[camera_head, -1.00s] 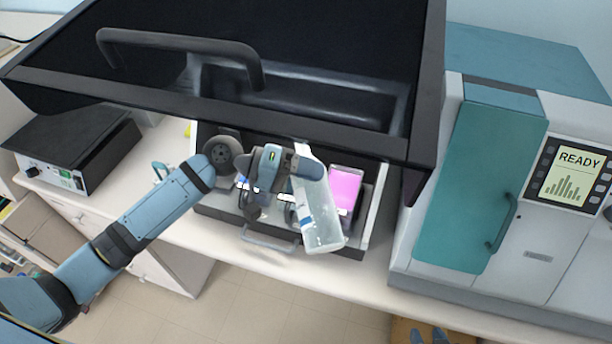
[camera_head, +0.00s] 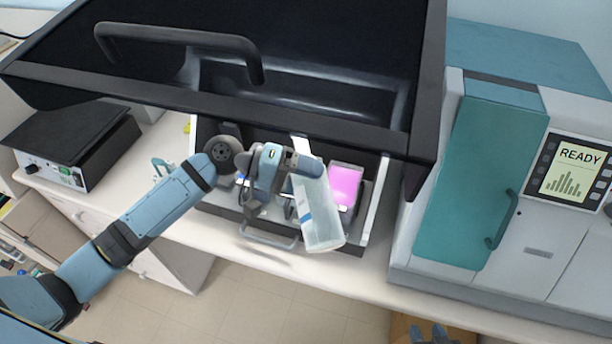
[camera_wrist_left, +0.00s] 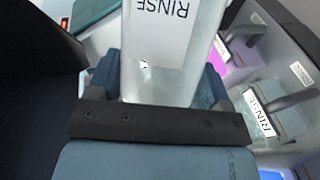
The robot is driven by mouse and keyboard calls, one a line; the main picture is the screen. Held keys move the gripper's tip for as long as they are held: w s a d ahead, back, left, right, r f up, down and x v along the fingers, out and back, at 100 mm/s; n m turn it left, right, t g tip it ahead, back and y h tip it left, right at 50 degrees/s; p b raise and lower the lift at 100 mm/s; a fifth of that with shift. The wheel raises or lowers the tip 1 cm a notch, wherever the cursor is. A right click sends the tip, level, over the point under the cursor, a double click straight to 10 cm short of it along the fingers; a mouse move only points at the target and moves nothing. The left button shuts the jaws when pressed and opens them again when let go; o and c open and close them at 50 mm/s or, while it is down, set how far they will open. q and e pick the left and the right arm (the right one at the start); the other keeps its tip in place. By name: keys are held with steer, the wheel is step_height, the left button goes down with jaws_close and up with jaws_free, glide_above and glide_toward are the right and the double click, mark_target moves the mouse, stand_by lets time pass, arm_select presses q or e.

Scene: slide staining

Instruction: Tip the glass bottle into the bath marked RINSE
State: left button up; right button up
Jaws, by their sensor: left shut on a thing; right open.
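My left gripper (camera_head: 292,168) is shut on the clear glass bottle (camera_head: 322,222), above the front of the open hood. The bottle leans in the head view, its wide end toward the lower right. In the left wrist view the bottle (camera_wrist_left: 170,75) shows a white RINSE label, upside down. A bath with a RINSE label (camera_wrist_left: 259,113) stands to the right of the bottle there, apart from it in the picture. In the head view my gripper and the bottle largely hide that bath. I see no stream of liquid. My right gripper (camera_head: 430,334) is open at the bottom edge, partly cut off.
A pink bath (camera_head: 345,186) stands in the hood, right of the bottle. The raised dark hood front (camera_head: 250,105) hangs over the work area. A teal-doored machine reading READY (camera_head: 490,185) stands right. A black-topped device (camera_head: 75,145) stands left.

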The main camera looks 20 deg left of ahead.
arm_select(q)
steer(key=shift+f+n+h, duration=0.4)
steer(key=shift+f, duration=0.2)
